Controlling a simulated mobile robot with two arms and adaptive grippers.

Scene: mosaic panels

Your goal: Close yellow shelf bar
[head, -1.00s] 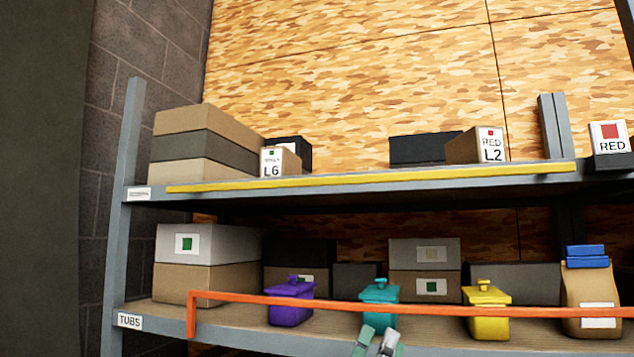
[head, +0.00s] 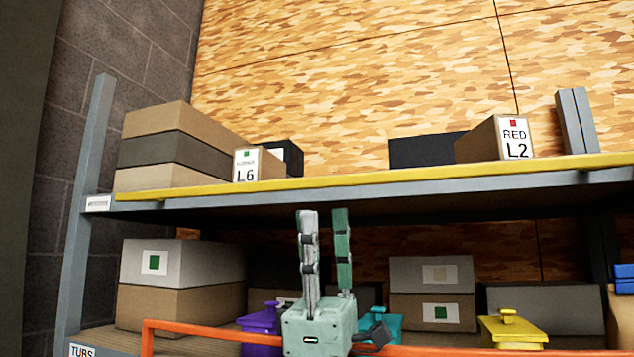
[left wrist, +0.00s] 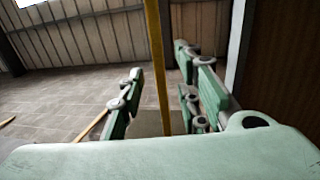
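The yellow shelf bar (head: 400,177) lies flat along the front edge of the upper shelf in the head view, its left end near the left post. My left gripper (head: 323,212) points up just below this shelf edge, left of the picture's middle. Its two fingers are apart with nothing held between them. In the left wrist view the yellow bar (left wrist: 157,60) runs upright in the gap between the open fingers; whether they touch it cannot be told. My right gripper is not in view.
An orange bar (head: 225,333) crosses the lower shelf front, close to my left gripper. Boxes L6 (head: 247,166) and L2 (head: 515,140) stand on the upper shelf. Purple (head: 258,338) and yellow (head: 512,335) tubs stand below. A grey post (head: 85,220) bounds the left side.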

